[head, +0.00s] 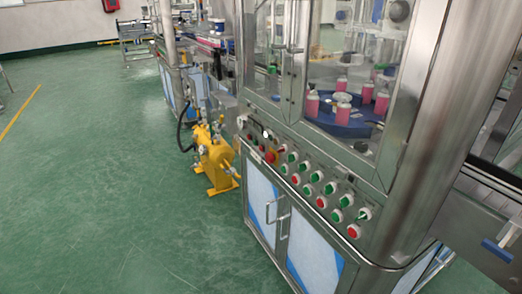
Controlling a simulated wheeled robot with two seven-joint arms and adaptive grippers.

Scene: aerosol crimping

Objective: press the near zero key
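The control panel (308,186) runs along the steel front of the machine, below its glass enclosure. It carries slanting rows of round green and red buttons, among them a green button (317,176), a red button (295,180) and a red button (353,231) at its right end. A larger red knob (270,157) sits near its left end. The labels are too small to read, so I cannot tell which control is the near zero key. Neither of my grippers is in view.
Steel cabinet doors (312,252) with handles are below the panel. A conveyor (482,215) juts out at the right. Pink bottles (341,87) stand inside the enclosure. A yellow device (214,158) stands on the green floor (110,170), which is open at the left.

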